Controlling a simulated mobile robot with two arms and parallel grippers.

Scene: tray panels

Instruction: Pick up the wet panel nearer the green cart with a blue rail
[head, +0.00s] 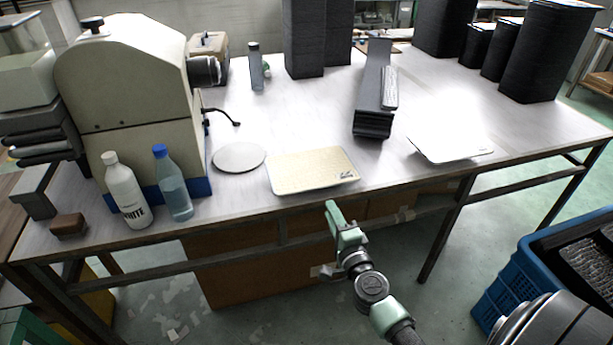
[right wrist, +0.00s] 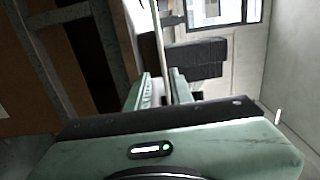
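A cream panel (head: 312,171) with a small dark mark lies flat at the table's front edge in the head view. A white panel (head: 450,148) lies farther right, also at the front edge. My right gripper (head: 331,207) is just in front of the cream panel, near the table edge. In the right wrist view, its two fingers (right wrist: 163,88) stand apart on either side of a thin pale edge (right wrist: 158,40), seemingly the cream panel's; I see no clear grip. My left gripper is out of view. I cannot identify a green cart with a blue rail.
A grey disc (head: 238,157), a white bottle (head: 126,190) and a blue-capped bottle (head: 172,183) stand left of the cream panel. A large beige machine (head: 133,90) is behind them. Dark stacks (head: 374,90) stand farther back. A blue crate (head: 545,262) is at the lower right.

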